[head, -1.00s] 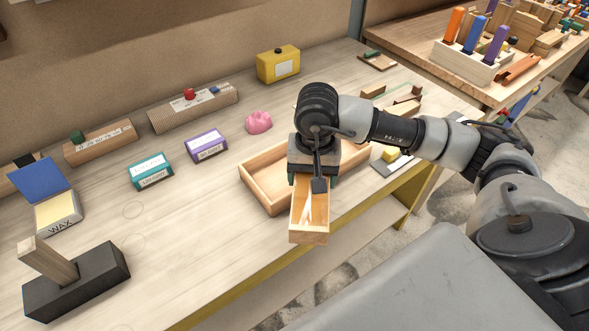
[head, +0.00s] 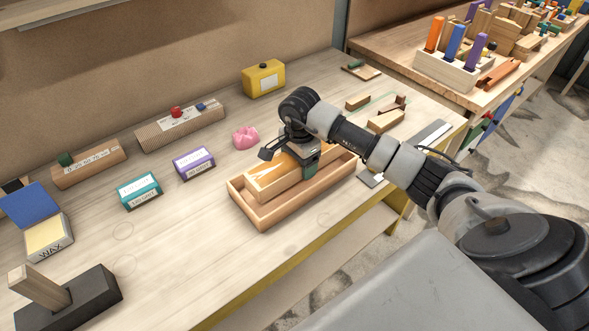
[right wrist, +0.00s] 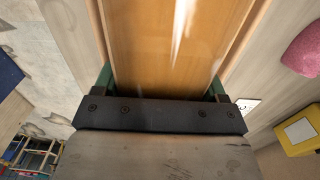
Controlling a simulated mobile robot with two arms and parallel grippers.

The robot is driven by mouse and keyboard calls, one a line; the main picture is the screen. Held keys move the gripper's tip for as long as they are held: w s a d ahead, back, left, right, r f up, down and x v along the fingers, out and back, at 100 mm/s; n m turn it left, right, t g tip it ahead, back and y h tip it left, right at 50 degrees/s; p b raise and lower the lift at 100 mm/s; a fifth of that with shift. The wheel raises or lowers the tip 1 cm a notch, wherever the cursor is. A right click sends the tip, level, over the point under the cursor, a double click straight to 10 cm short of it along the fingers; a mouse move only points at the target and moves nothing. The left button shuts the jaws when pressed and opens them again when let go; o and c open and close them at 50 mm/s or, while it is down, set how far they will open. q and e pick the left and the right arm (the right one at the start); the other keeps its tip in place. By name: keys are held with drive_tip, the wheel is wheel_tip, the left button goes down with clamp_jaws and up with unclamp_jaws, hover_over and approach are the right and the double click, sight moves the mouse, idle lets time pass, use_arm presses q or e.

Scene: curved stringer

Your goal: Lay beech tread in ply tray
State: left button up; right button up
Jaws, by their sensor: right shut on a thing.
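The beech tread (head: 268,184), a pale wooden piece with an orange-brown face, lies lengthwise within the outline of the ply tray (head: 290,212) in the head view. I cannot tell whether it touches the tray floor. My right gripper (head: 308,156) is shut on the tread near its far right end. In the right wrist view the tread (right wrist: 160,45) sits between the green finger pads, its face filling the middle. The tray's front wall shows, while the arm and tread hide much of its inside. My left gripper is not in view.
A pink lump (head: 245,137), a purple box (head: 194,163) and a teal box (head: 140,191) stand left of the tray. A yellow box (head: 263,79) is behind. Small wooden pieces (head: 386,119) lie to the right.

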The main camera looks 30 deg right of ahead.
drive_tip(key=shift+w+a+f, duration=0.3)
drive_tip(key=shift+w+a, duration=0.1)
drive_tip(key=shift+w, duration=0.15)
drive_tip(key=shift+f, duration=0.25)
wheel_tip(320, 180, down, 3)
drive_tip(key=shift+f+p, duration=0.1)
drive_tip(key=shift+p, duration=0.55)
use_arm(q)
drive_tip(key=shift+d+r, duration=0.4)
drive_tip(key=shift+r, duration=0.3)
use_arm(e)
drive_tip(key=shift+f, duration=0.2)
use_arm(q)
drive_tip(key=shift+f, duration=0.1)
use_arm(e)
drive_tip(key=shift+d+f, duration=0.1)
drive_tip(key=o, duration=1.4)
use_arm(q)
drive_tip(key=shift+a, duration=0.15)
use_arm(e)
drive_tip(key=shift+o, duration=0.2)
